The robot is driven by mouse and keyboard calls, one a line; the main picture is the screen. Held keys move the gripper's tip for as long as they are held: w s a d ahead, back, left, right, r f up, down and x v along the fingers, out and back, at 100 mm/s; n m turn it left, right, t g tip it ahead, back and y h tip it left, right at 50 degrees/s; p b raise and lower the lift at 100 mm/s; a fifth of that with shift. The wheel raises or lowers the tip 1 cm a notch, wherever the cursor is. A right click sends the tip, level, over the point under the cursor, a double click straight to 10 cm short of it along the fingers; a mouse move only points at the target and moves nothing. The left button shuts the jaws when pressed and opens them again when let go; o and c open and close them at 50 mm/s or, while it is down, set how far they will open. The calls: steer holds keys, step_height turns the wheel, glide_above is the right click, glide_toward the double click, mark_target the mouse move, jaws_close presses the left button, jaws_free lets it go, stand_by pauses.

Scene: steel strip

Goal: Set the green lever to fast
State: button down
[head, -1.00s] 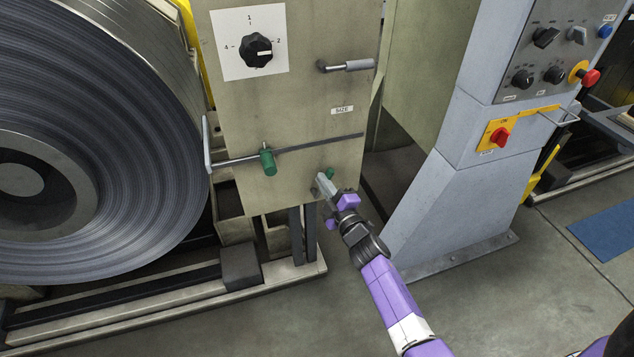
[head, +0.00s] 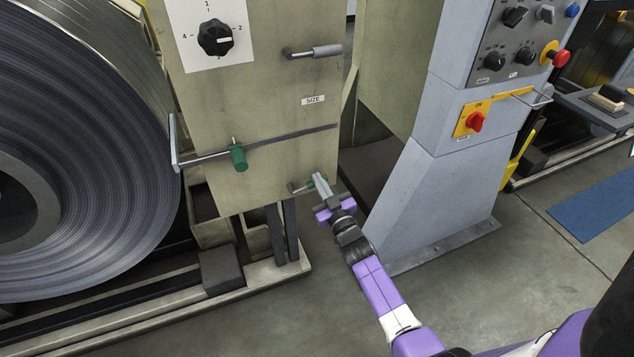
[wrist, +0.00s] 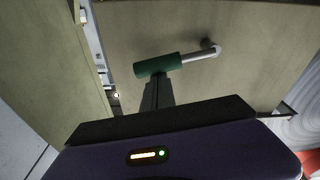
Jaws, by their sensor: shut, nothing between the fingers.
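A small lever with a green grip (head: 311,183) on a metal stem sits low on the beige panel (head: 270,90), near its lower right corner. In the wrist view the green grip (wrist: 157,65) lies nearly level, slightly tilted, with its stem running right to a pivot. My gripper (head: 320,182) is at this grip; in the wrist view its fingers (wrist: 157,92) are together, just below the grip, and seem to touch it. Nothing shows between them. No speed marking is readable near the lever.
A black dial (head: 215,39) and a grey-handled lever (head: 326,51) are higher up. A large steel coil (head: 90,150) stands left, a grey control pedestal (head: 430,190) right. Open floor lies in front.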

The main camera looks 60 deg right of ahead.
steer(key=shift+s+d+f+m+h+b, duration=0.15)
steer(key=shift+f+m+b, duration=0.3)
steer(key=shift+m, duration=0.35)
steer(key=shift+d+f+m+h+b, duration=0.15)
steer(key=shift+f+m+b, duration=0.15)
steer(key=shift+f+m, duration=0.4)
steer(key=r, duration=0.1)
steer(key=r+p, duration=0.2)
steer(key=r, duration=0.1)
steer(key=shift+w+d, duration=0.2)
steer(key=shift+w, duration=0.1)
steer(key=p+v, duration=0.1)
steer(key=v, duration=0.9)
steer(key=shift+r, duration=0.3)
steer(key=shift+f, duration=0.1)
